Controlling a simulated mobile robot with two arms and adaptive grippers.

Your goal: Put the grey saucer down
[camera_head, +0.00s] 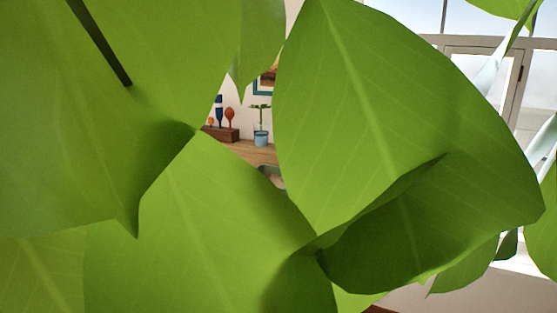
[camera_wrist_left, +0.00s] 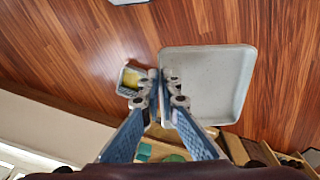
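In the left wrist view the grey saucer (camera_wrist_left: 210,85) is a pale, square dish with rounded corners and a raised rim. My left gripper (camera_wrist_left: 161,80) has its two fingers close together, one on each side of the saucer's left rim, and appears shut on it. The saucer shows over a reddish wooden surface (camera_wrist_left: 90,50). I cannot tell whether it touches that surface. In the head view large green leaves hide both arms and most of the scene. My right gripper is in neither view.
A small grey container with something yellow in it (camera_wrist_left: 131,78) is just left of the fingers. Big leaves (camera_head: 390,110) fill the head view. Through a gap a wooden top (camera_head: 250,151) shows, with a potted plant (camera_head: 261,130) and a dark block with ornaments (camera_head: 220,134).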

